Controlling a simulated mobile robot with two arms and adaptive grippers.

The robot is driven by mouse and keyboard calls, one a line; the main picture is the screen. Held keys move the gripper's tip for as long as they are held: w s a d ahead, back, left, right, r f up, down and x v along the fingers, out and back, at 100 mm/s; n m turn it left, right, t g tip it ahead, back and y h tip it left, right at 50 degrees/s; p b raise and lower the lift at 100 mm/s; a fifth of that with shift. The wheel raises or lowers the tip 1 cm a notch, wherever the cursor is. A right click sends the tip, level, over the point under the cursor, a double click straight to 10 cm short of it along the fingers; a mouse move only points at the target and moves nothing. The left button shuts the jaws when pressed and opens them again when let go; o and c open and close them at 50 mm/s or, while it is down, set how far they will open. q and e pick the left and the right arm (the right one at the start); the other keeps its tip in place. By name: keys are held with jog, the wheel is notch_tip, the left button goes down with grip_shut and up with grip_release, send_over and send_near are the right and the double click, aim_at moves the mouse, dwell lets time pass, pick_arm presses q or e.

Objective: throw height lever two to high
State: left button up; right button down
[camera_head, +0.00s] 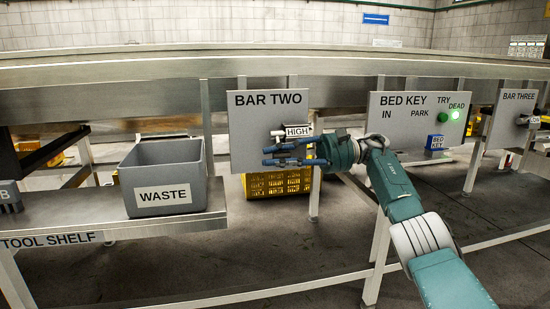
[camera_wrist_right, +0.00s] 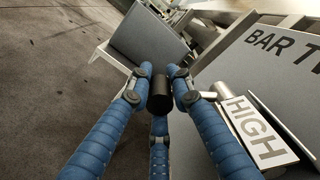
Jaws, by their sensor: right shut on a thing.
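The grey BAR TWO panel (camera_head: 244,124) stands upright near the middle of the head view. A white HIGH label (camera_head: 298,131) sits at its right side and also shows in the right wrist view (camera_wrist_right: 262,132). My right gripper (camera_head: 275,154) is in front of the panel, just below the label. In the right wrist view its blue fingers (camera_wrist_right: 160,82) are shut around the black knob (camera_wrist_right: 160,96) of the height lever. A short light rod (camera_wrist_right: 207,96) runs from the knob side toward the panel. In the head view the fingers hide most of the lever. My left gripper is not in view.
A grey WASTE bin (camera_head: 162,160) stands on the tool shelf (camera_head: 205,224) to the left. The BED KEY panel (camera_head: 390,101) and BAR THREE panel (camera_head: 513,110) stand to the right. A yellow crate (camera_head: 285,186) sits below BAR TWO, behind my right gripper.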

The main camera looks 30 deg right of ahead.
jog(key=shift+a+f, duration=0.1)
jog(key=shift+f, duration=0.35)
jog(key=c, duration=1.5)
grip_release()
jog(key=shift+w+r, duration=0.1)
jog(key=shift+r, duration=0.15)
